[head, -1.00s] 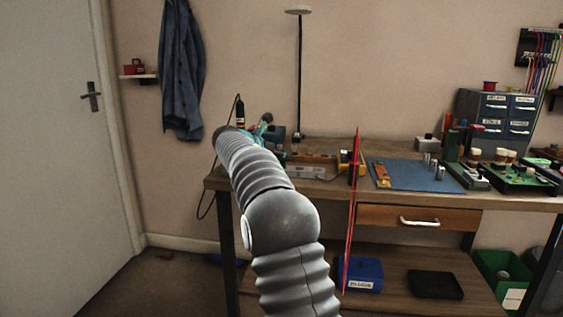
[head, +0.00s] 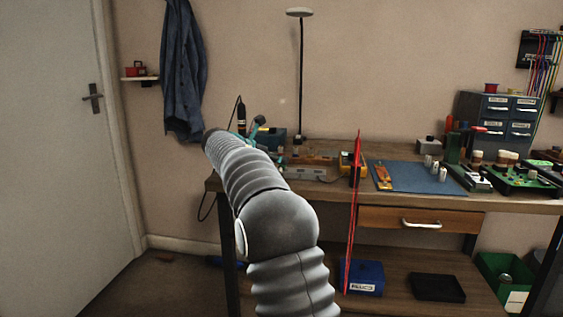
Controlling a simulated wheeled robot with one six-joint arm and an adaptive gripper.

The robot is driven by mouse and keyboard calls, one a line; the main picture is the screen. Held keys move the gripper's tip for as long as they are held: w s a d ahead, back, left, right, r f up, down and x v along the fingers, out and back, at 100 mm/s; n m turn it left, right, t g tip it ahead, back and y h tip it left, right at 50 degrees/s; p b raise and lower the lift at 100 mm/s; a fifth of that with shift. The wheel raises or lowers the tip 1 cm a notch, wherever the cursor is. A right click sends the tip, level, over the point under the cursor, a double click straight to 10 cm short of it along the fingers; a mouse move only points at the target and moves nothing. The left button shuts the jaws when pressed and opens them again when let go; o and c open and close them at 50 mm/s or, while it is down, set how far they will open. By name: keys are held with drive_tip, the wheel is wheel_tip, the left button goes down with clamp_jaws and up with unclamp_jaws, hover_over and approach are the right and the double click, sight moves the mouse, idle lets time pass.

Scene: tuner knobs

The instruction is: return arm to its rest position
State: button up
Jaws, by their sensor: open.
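My arm is the grey ribbed one, rising from the bottom centre of the head view and bending to the upper left, over the bench's left end. Its far end hides most of what lies beyond it. A small teal and dark part, which seems to be my gripper (head: 257,127), shows just past the forearm, above the left end of the bench. Its fingers are too small and too covered to make out clearly. I see nothing held in it.
The wooden bench (head: 400,206) carries a blue mat (head: 415,181), green boards with knobs (head: 520,181) and a drawer cabinet (head: 497,117). A lamp (head: 300,75) stands at the back.

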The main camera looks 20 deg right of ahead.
drive_tip(key=v, duration=0.8)
drive_tip(key=s+a+f+m+y, duration=0.2)
drive_tip(key=s+m, duration=0.2)
drive_tip(key=s, duration=0.4)
drive_tip(key=s+a+f+m+y, duration=0.1)
drive_tip(key=s+f+m+y, duration=0.15)
drive_tip(key=s, duration=0.65)
drive_tip(key=s+a+f+m+y, duration=0.1)
drive_tip(key=s+a+m+y, duration=0.15)
drive_tip(key=s+m, duration=0.4)
drive_tip(key=s+a+f+m+y, duration=0.2)
drive_tip(key=s+f, duration=0.4)
drive_tip(key=s, duration=0.5)
drive_tip(key=s+a+f+m+y, duration=0.3)
drive_tip(key=s+a+f+m, duration=0.2)
drive_tip(key=s, duration=0.6)
wheel_tip(320, 180, down, 2)
drive_tip(key=shift+a+f+m+t, duration=0.2)
drive_tip(key=shift+m+t, duration=0.1)
drive_tip(key=shift+m, duration=0.9)
drive_tip(key=shift+s, duration=0.1)
drive_tip(key=shift+w, duration=0.25)
